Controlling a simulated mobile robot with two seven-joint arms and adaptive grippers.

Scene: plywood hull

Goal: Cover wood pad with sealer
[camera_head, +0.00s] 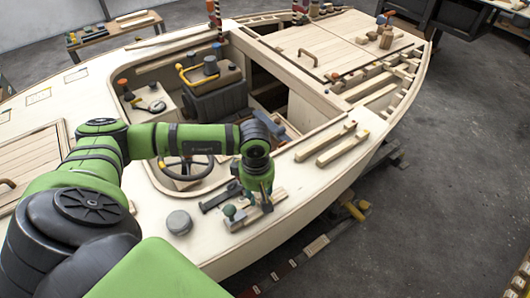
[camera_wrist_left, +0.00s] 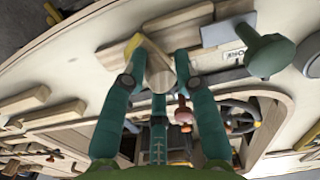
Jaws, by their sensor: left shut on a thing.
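My left gripper (camera_head: 257,200) points down over the side deck. In the left wrist view its teal fingers (camera_wrist_left: 155,65) are shut on a small wooden piece (camera_wrist_left: 158,74) with a yellow edge, perhaps a brush; the fingers partly hide it. A pale wood block (camera_head: 266,207), which may be the wood pad, lies on the deck beside and under the fingertips. It also shows just beyond them in the left wrist view (camera_wrist_left: 185,20). I cannot tell whether the held piece touches it. No sealer is clearly recognisable. My right gripper is not in view.
A green knob (camera_head: 230,211) stands beside the block, with a dark bar (camera_head: 219,197) behind it. A round grey lidded tin (camera_head: 179,222) sits to the left. A steering wheel (camera_head: 189,169) is in the cockpit behind. Wooden strips (camera_head: 342,148) lie further right along the deck.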

